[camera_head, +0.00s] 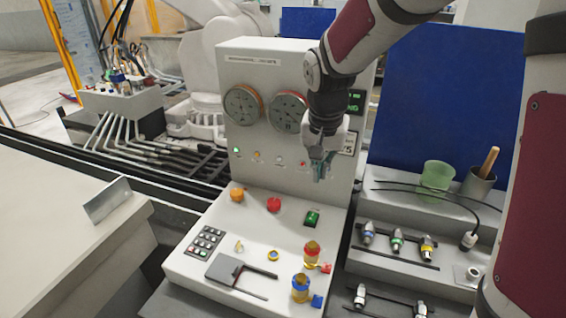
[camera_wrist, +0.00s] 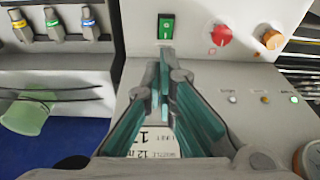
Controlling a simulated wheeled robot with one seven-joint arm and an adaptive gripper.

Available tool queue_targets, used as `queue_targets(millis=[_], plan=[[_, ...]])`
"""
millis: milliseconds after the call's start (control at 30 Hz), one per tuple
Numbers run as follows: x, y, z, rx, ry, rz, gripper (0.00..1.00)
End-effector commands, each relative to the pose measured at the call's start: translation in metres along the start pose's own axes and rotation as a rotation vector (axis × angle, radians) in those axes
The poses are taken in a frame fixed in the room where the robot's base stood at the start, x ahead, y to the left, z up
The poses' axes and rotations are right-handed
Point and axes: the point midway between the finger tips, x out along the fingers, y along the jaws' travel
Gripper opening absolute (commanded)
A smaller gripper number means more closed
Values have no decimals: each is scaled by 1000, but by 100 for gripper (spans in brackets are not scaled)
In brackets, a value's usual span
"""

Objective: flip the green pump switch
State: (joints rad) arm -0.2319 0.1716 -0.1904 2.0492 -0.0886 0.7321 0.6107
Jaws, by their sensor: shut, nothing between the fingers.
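The green pump switch (camera_head: 312,218) is a small green rocker in a dark frame on the sloping lower face of the white control panel (camera_head: 210,275). In the wrist view the green switch (camera_wrist: 166,27) is at the top centre, just beyond my fingertips. My gripper (camera_head: 320,177) is above and slightly behind the switch in the head view, in front of the upright panel face, and apart from the switch. Its teal fingers (camera_wrist: 163,55) are shut and empty, pointing toward the switch in the wrist view. Which way the rocker is tilted is too small to tell.
A red knob (camera_head: 273,204) and an orange knob (camera_head: 237,195) sit left of the switch. A keypad (camera_head: 205,242) and valves with red (camera_head: 311,250) and blue (camera_head: 300,287) collars are nearer. A green cup (camera_head: 436,177) and hose fittings (camera_head: 397,241) stand on the right.

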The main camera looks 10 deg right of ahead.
Motion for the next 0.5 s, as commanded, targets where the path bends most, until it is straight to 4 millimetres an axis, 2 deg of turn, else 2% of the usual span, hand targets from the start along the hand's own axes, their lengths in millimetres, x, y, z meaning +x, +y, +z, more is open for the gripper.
queue_targets(millis=[100,367,500], plan=[[18,-7,-8,25,-5,23,0],[38,-9,-10,41,-7,34,0],[60,-8,-9,40,-10,35,0]])
